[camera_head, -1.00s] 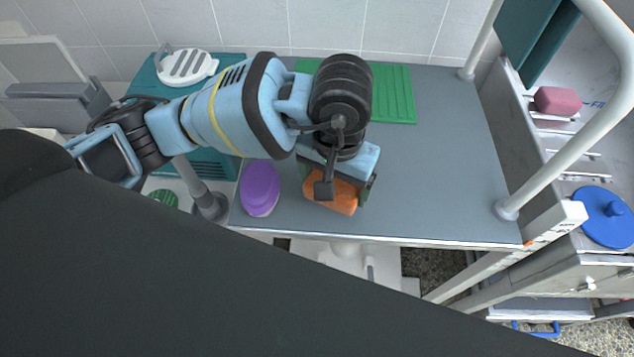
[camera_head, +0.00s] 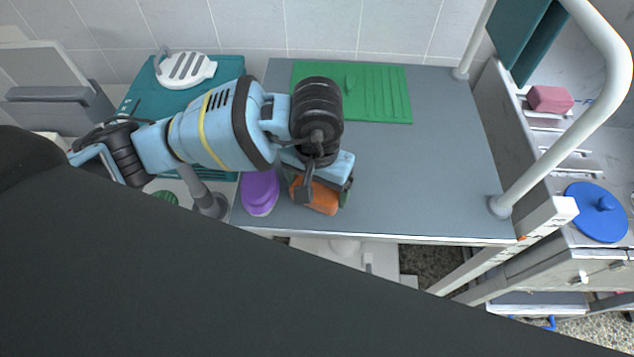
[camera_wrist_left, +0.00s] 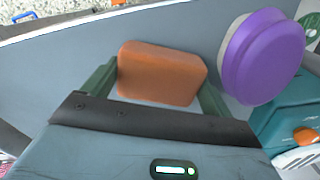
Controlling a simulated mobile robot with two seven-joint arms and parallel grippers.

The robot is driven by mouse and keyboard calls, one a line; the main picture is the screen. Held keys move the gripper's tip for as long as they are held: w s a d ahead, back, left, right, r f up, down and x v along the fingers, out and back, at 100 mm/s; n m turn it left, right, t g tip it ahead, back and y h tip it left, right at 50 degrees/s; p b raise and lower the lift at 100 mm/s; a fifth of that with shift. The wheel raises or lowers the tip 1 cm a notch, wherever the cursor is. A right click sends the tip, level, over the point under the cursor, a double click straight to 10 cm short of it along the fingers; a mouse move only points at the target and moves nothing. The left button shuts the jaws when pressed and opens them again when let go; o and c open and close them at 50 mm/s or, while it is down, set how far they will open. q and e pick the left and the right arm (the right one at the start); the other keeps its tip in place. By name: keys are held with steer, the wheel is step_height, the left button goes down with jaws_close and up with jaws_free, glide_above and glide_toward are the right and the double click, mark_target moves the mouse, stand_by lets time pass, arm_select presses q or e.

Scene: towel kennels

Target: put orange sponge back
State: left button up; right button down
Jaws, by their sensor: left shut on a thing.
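The orange sponge (camera_head: 322,198) is a rounded orange block near the front edge of the grey tabletop (camera_head: 420,170). My left gripper (camera_head: 318,190) is over it and shut on it. In the left wrist view the sponge (camera_wrist_left: 160,74) sits between the two green fingers of the gripper (camera_wrist_left: 158,85). I cannot tell whether the sponge touches the tabletop. My right gripper is not in view.
A purple-topped oval item (camera_head: 259,190) stands just left of the sponge. A green ridged board (camera_head: 380,95) lies at the back. A pink block (camera_head: 550,99) and a blue lid (camera_head: 597,212) are at the right, beyond a white rail (camera_head: 560,145). The right tabletop is clear.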

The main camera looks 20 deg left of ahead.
mark_target(317, 186)
arm_select(q)
steer(key=shift+f, duration=0.1)
steer(key=shift+f, duration=0.15)
steer(key=o, duration=0.8)
step_height(317, 186, up, 12)
steer(key=shift+r, duration=0.25)
